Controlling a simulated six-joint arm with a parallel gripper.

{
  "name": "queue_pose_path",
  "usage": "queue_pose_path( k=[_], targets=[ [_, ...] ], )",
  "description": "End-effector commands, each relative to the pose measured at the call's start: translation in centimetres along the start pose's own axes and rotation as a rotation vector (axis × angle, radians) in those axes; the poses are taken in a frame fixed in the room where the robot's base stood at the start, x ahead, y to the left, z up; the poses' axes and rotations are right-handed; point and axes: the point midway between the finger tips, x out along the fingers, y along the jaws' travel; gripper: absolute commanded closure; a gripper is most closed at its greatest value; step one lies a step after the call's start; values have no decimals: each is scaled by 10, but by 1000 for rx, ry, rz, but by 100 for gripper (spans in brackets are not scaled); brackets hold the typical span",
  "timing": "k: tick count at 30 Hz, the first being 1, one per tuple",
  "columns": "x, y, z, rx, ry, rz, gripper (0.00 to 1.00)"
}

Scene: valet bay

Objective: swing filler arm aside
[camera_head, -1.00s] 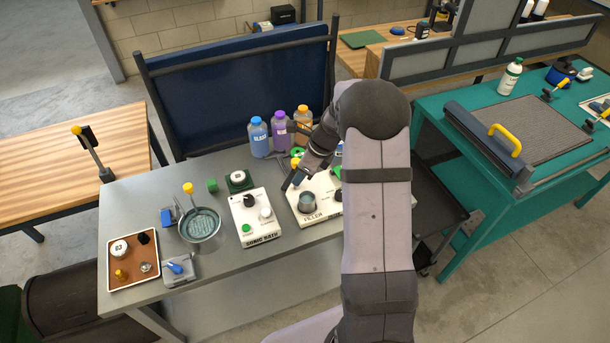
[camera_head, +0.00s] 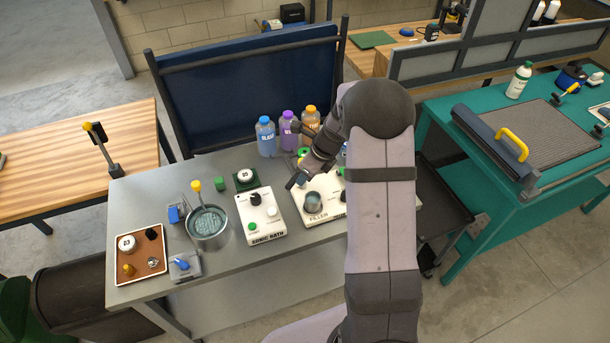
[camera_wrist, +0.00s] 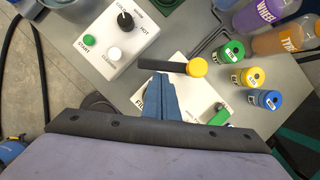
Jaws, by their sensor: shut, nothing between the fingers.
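The white filler unit (camera_head: 327,207) stands on the grey bench, with a dark cup (camera_head: 312,202) on its front. In the wrist view the filler arm (camera_wrist: 160,66) is a dark bar with a yellow knob (camera_wrist: 196,67) at its right end. It lies across the filler's far edge. My gripper (camera_wrist: 159,76) is shut and empty, its blue fingers together over the filler. The fingertips are close below the bar; I cannot tell whether they touch it.
The white sonic bath (camera_head: 261,216) stands just left of the filler. Large bottles (camera_head: 289,131) stand behind; small capped vials (camera_wrist: 244,76) stand right of the knob in the wrist view.

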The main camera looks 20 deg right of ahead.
Motion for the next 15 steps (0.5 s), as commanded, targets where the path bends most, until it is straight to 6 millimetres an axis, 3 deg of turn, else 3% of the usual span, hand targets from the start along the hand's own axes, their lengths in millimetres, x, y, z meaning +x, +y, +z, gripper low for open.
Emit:
queue_pose_path(
  k=[15],
  targets=[
    [6,10,22,11,1,-4,100]
  ],
)
